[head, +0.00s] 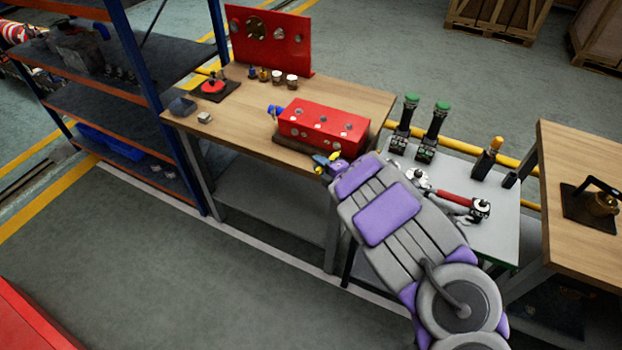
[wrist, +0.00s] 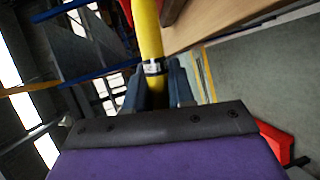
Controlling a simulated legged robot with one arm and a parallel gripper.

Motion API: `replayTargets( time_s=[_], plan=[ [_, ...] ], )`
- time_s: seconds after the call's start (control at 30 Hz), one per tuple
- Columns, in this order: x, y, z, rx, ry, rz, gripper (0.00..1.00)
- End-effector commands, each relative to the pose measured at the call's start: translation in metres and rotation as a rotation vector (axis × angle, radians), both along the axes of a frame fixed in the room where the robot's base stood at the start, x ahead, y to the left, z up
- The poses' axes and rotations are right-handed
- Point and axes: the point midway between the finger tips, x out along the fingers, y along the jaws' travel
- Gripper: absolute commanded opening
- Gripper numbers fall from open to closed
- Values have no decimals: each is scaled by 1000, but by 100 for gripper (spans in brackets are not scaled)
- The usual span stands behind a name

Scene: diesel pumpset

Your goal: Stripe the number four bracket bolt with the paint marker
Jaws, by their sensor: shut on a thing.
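My gripper (wrist: 152,88) is shut on a yellow paint marker (wrist: 149,38), which stands up between the dark fingers in the wrist view. In the head view my gripper (head: 334,169) is at the front edge of the wooden bench, just in front of the red block (head: 322,127), and a bit of yellow shows at its tip. The block has several small pale round spots on its top and front. I cannot tell which of them, if any, is the number four bracket bolt. The marker's tip is not clearly visible, and I cannot tell whether it touches anything.
A red upright panel (head: 268,40) and several small jars (head: 278,79) stand at the back of the wooden bench (head: 350,88). A grey table (head: 490,225) with green-topped tools (head: 437,120) is to the right. Blue-and-orange shelving (head: 100,100) stands left.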

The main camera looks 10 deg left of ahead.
Motion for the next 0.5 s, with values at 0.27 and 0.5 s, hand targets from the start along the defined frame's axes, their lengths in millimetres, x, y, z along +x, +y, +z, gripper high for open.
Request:
replayTargets(
  time_s=[0.27, 0.5],
  plan=[
    [-25, 26, -28, -39, -104, 157, 1],
    [-25, 27, -28, -42, -108, 161, 1]
  ],
)
